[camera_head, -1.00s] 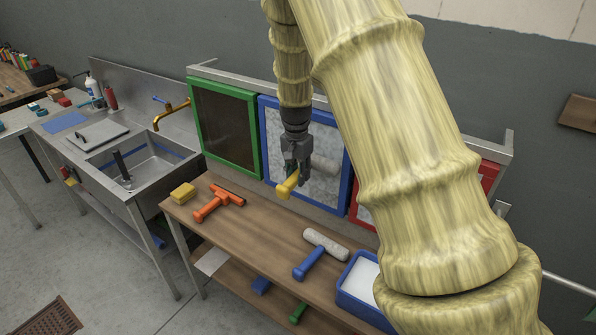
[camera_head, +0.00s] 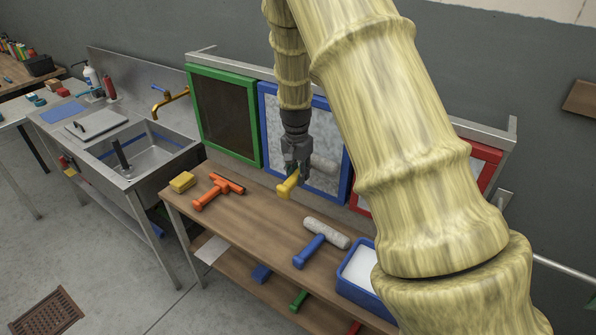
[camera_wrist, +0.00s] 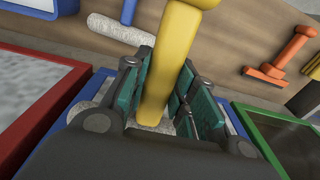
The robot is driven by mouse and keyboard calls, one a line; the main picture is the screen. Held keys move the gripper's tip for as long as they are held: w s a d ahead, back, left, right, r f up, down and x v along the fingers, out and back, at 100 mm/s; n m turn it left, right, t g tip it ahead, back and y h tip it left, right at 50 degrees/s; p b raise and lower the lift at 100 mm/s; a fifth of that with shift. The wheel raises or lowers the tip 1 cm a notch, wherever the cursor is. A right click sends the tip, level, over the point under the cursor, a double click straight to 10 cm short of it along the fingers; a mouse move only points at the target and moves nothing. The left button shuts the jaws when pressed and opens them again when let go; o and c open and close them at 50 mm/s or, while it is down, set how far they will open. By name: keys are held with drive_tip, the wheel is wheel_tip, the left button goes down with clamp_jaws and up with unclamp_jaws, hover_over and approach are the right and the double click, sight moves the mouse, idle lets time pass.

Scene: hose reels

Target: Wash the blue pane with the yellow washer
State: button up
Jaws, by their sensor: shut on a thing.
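The blue pane is a blue-framed panel (camera_head: 345,181) with a mottled whitish surface, upright behind the bench between a green-framed and a red-framed panel. My gripper (camera_head: 295,167) is in front of it and shut on the handle of the yellow washer (camera_head: 287,186). The washer's pale sleeve (camera_head: 325,165) is seen beside the gripper, against the pane's lower part; I cannot tell whether it touches. In the wrist view the yellow handle (camera_wrist: 166,70) stands between the teal finger pads, with part of the whitish sleeve (camera_wrist: 150,129) below. My arm hides the pane's right side.
On the wooden bench (camera_head: 262,208) lie a yellow sponge (camera_head: 182,181), an orange squeegee (camera_head: 218,190), a blue-handled washer (camera_head: 309,251) and a blue tub (camera_head: 350,284) with white contents. A sink (camera_head: 150,157) stands at left. Green (camera_head: 225,158) and red (camera_head: 490,160) frames flank the pane.

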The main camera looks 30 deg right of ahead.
drive_tip(key=shift+d+f, duration=0.1)
drive_tip(key=shift+f, duration=0.9)
wheel_tip(320, 180, down, 7)
drive_tip(key=b, duration=0.2)
drive_tip(key=shift+b, duration=0.4)
drive_tip(key=shift+f+b, duration=0.6)
drive_tip(key=shift+f, duration=0.95)
drive_tip(key=s+a+p, duration=0.1)
drive_tip(key=s+a, duration=0.1)
drive_tip(key=a, duration=0.4)
drive_tip(key=shift+s+a, duration=0.2)
drive_tip(key=shift+s, duration=0.1)
drive_tip(key=shift+f, duration=0.1)
